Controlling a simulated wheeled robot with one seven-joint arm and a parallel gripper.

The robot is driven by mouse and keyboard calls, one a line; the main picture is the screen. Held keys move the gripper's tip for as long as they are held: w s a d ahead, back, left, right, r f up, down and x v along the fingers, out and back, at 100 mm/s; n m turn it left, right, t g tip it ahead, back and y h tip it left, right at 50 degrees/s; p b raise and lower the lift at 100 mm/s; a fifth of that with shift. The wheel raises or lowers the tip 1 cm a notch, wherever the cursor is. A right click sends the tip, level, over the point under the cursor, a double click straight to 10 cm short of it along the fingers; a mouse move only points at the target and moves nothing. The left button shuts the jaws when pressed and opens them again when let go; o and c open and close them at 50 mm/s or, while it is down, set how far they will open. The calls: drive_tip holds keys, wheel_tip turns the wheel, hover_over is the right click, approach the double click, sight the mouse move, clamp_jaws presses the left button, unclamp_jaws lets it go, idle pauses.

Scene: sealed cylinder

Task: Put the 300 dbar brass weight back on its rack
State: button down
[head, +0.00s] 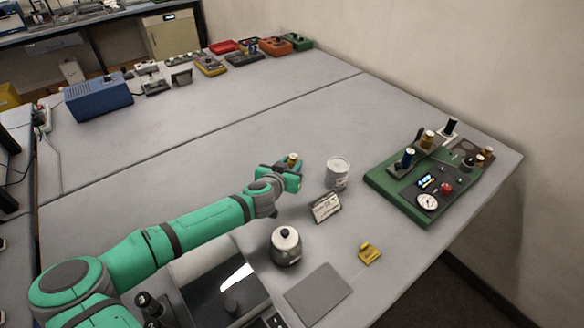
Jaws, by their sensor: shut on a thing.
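My gripper (290,172) is at the end of the green arm, above the middle of the grey table. It is shut on a small brass weight (292,159), whose top shows above the fingers. Any marking on it is too small to read. A dark brown rack (462,147) lies at the table's far right corner, well to the right of my gripper. Small brass pieces (486,153) stand at its right end. A green-based instrument (390,185) with a dial gauge stands in front of the rack, and another brass piece (428,139) sits on its raised part.
A white can (337,172) and a tilted label card (325,207) stand just right of my gripper. A grey pot with a black knob (286,247), a yellow block (369,253) and a grey mat (318,294) are nearer.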

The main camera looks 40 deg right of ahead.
drive_tip(key=shift+s+d+f, duration=0.1)
drive_tip(key=shift+f, duration=0.7)
drive_tip(key=shift+f, duration=0.2)
drive_tip(key=c, duration=1.3)
unclamp_jaws()
